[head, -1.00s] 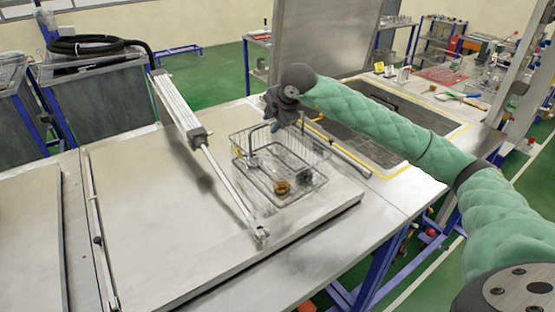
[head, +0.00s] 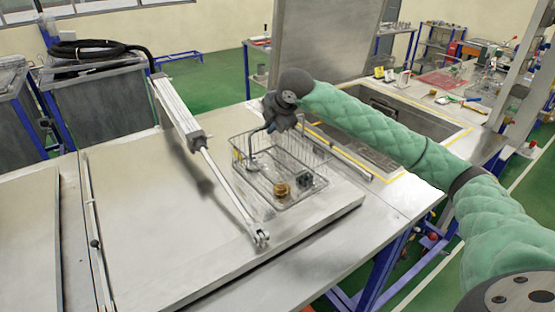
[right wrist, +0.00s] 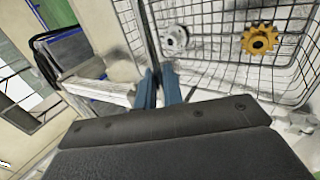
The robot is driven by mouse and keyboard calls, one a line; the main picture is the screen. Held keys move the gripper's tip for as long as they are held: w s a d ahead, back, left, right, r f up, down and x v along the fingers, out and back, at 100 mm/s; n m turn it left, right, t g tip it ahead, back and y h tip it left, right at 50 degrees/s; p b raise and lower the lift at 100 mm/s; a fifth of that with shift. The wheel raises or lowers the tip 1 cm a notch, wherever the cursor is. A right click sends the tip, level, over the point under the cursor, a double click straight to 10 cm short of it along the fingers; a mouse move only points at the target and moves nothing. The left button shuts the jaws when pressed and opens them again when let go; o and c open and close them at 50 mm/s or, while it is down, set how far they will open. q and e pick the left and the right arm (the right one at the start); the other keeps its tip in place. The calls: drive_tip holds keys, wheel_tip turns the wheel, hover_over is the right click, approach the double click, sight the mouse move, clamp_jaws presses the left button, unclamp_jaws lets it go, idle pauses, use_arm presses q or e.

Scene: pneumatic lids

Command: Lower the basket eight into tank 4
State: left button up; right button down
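A wire-mesh basket (head: 262,190) is over the flat grey lid in the middle of the head view. It holds a gold gear (head: 281,190), a black part (head: 305,178) and a grey part (head: 253,165). My right gripper (head: 274,126) is at the basket's upper back side. In the right wrist view its blue fingers (right wrist: 158,88) are close together around a dark bar (right wrist: 149,35), which looks like the basket's handle. The gold gear (right wrist: 259,39) and a silver gear (right wrist: 173,38) show beyond. Whether the basket touches the lid is unclear. My left gripper is out of view.
An open tank (head: 425,118) edged in yellow lies behind right, its lid (head: 325,45) raised. A closed grey lid (head: 150,235) fills the foreground. A pneumatic cylinder (head: 178,108) and its rod (head: 228,185) slant beside the basket. A grey rod lies near the tank.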

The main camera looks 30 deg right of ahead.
drive_tip(key=shift+r, duration=1.6)
